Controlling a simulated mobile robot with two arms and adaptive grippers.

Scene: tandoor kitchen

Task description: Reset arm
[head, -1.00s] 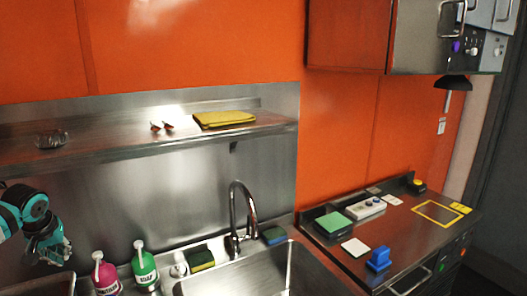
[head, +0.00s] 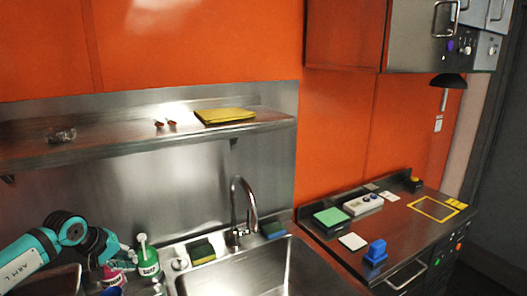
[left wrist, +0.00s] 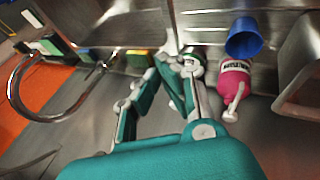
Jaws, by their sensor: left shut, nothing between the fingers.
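My left arm comes in from the left in the head view. My left gripper (head: 118,250) is in front of the pink bottle (head: 113,277) and partly hides it. The green bottle (head: 148,263) stands just to the right of the gripper. In the left wrist view the gripper (left wrist: 183,62) has its fingertips together, with nothing held. The pink bottle (left wrist: 234,88) and a blue cup (left wrist: 244,38) are to the right of the fingertips there. The green bottle (left wrist: 192,56) is partly hidden behind them. My right gripper is not in view.
The sink basin (head: 297,262) and curved faucet (head: 238,205) are right of the arm. A shelf (head: 100,146) with a yellow cloth (head: 226,116) runs above. A sponge (head: 201,251) lies by the sink.

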